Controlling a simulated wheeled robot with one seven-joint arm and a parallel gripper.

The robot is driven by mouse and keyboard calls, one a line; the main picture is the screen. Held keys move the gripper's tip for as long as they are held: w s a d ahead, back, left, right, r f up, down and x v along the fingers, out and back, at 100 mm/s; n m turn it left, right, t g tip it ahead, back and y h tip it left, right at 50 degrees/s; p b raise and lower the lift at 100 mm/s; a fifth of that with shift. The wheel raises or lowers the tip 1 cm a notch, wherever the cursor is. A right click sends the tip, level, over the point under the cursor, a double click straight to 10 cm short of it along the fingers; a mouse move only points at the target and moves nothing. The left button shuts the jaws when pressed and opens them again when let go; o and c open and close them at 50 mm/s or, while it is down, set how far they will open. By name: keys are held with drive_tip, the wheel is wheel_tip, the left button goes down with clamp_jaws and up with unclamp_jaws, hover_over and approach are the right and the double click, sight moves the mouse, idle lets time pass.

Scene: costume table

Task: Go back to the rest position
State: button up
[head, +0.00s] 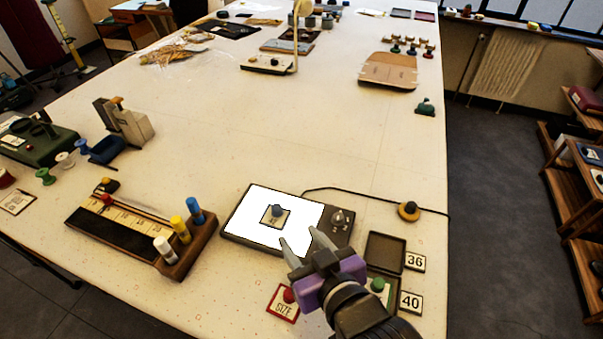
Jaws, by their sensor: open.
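My gripper (301,243) is purple and black with two grey fingers. It is open, with nothing seen between the fingers, and appears over the lower right part of a lit white panel (252,212) set in a dark case. A small square card (267,222) with a blue-grey knob (276,211) lies on the panel, apart from the fingers. My arm hides part of the table at the lower right.
Right of the panel are a dark tray (386,250), cards marked 36 (415,261) and 40 (410,301), and a green knob (377,285). A red-edged SIZE card (283,302) lies by my gripper. A wooden rack (190,257) stands left. The table's middle (340,140) is clear.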

drive_tip(key=s+d+r+t, duration=0.3)
drive_tip(key=d+r+t, duration=0.1)
drive_tip(key=r, duration=0.1)
drive_tip(key=s+d+f+m+h, duration=0.1)
drive_tip(key=s+d+f+h, duration=0.1)
drive_tip(key=s+d, duration=0.3)
drive_tip(key=s+d+f+m+g+h, duration=0.1)
drive_tip(key=s+d, duration=0.4)
drive_tip(key=s, duration=0.7)
drive_tip(key=s+d+f+m+h, duration=0.2)
drive_tip(key=s+d, duration=0.3)
drive_tip(key=s, duration=0.4)
drive_tip(key=shift+s+d+f+m+g+h, duration=0.2)
drive_tip(key=shift+d+f+m+g+h, duration=0.1)
drive_tip(key=shift+d+f+m+h, duration=0.25)
